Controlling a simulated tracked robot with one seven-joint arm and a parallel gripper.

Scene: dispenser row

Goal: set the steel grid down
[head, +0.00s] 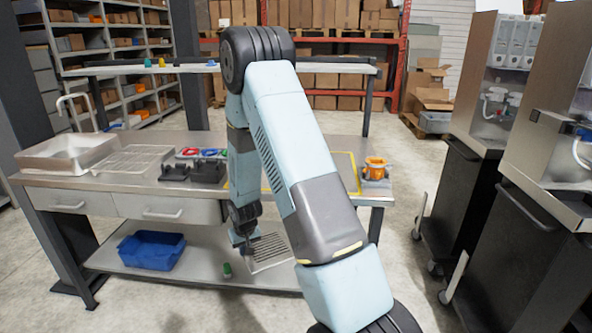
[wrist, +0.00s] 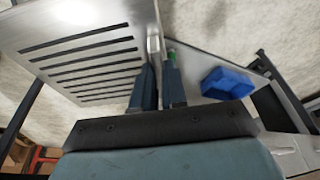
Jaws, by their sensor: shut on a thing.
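The steel grid (head: 268,250) is a flat grey metal plate with a row of long dark slots. In the head view it hangs in front of the workbench, at about the height of the lower shelf. My gripper (head: 243,243) is shut on its edge. In the wrist view the grid (wrist: 85,50) fills the upper left, and the two dark fingers (wrist: 160,68) stand either side of a thin raised part at its right edge. My arm hides part of the bench top in the head view. I cannot tell whether the grid touches anything below.
The workbench carries a sink (head: 65,153), a wire rack (head: 135,163), black holders (head: 192,171), a yellow-outlined area (head: 346,172) and an orange container (head: 376,168). A blue bin (head: 150,251) and a green object (head: 227,270) are on the lower shelf. Dispenser cabinets (head: 470,180) stand right.

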